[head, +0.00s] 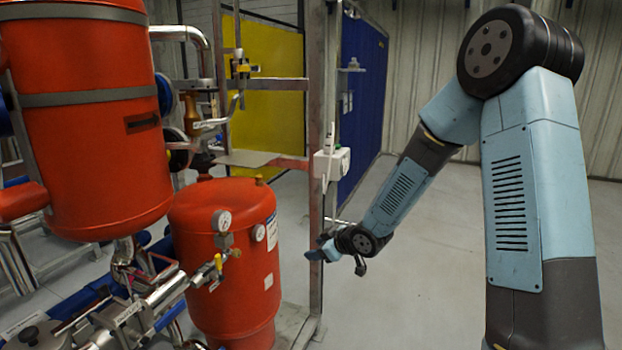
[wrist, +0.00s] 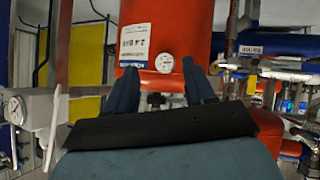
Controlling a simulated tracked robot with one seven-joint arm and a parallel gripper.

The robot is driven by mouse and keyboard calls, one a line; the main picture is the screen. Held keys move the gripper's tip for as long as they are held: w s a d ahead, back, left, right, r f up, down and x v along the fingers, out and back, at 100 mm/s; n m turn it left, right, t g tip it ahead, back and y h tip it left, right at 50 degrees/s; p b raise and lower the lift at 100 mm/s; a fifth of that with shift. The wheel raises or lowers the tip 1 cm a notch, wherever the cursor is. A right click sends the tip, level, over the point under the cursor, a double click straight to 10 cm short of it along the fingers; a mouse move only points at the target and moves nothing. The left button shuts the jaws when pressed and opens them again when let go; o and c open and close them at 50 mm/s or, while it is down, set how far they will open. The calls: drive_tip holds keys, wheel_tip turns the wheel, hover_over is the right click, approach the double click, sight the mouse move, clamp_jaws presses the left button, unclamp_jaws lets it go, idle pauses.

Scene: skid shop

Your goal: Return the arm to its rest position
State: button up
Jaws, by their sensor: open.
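My arm (head: 530,190) rises at the right of the head view and bends down to the left from its upper joint. My gripper (head: 335,257) is at its low end, in front of the steel frame post and to the right of the lower red tank. In the wrist view my gripper (wrist: 160,85) has its two blue fingers apart, with nothing held between them. The red tank and its gauge (wrist: 164,63) show beyond the fingers. Whether the fingertips touch anything is not clear.
The lower red tank (head: 225,265) with gauges and a larger red vessel (head: 85,120) stand left among pipes. A steel post (head: 316,150) carries a white box (head: 332,165) just above my gripper. Grey floor (head: 440,260) lies open between the post and my arm.

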drive_tip(key=s+d+r+m+h, duration=0.3)
drive_tip(key=s+d+r+h, duration=0.15)
drive_tip(key=d+r, duration=0.35)
drive_tip(key=s+d+r+m+h, duration=0.3)
drive_tip(key=s+d+r, duration=0.2)
drive_tip(key=d+r, duration=0.3)
drive_tip(key=s+d+r+m, duration=0.1)
drive_tip(key=s+r+m, duration=0.1)
drive_tip(key=s, duration=0.6)
drive_tip(key=s+d+r+m+g, duration=0.1)
drive_tip(key=s+d+r+m, duration=0.1)
drive_tip(key=s, duration=0.6)
drive_tip(key=s+d+r+m+g, duration=0.1)
drive_tip(key=s+d+r+m, duration=0.1)
drive_tip(key=s+r, duration=0.2)
drive_tip(key=s, duration=0.3)
drive_tip(key=shift+s+d, duration=0.25)
drive_tip(key=shift+s, duration=0.15)
